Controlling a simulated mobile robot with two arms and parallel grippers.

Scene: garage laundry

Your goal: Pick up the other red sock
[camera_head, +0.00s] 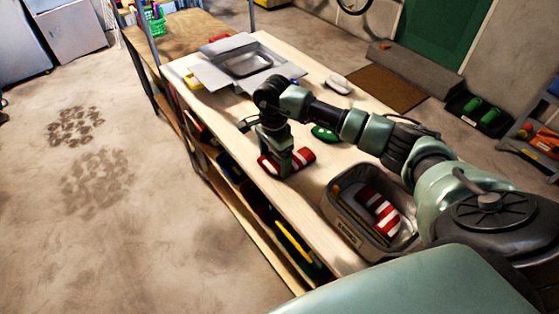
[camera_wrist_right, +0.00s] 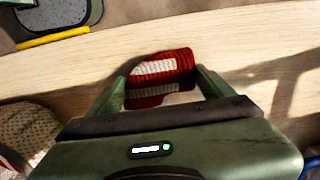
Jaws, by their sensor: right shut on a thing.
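A red-and-white striped sock (camera_head: 302,158) lies at the left edge of the wooden workbench (camera_head: 345,85). My right gripper (camera_head: 285,162) points down at it and is shut on it. In the right wrist view the sock (camera_wrist_right: 160,80) shows between the two fingers of the right gripper (camera_wrist_right: 163,92). Another red-and-white striped sock (camera_head: 380,212) lies in a grey basket (camera_head: 345,222) at the near end of the bench. My left gripper is not in view.
A grey open box (camera_head: 240,62) stands at the far end of the bench. A green object (camera_head: 324,133) and a pale one (camera_head: 338,84) lie on the top. Shelves below the bench hold several things. The floor at left is open.

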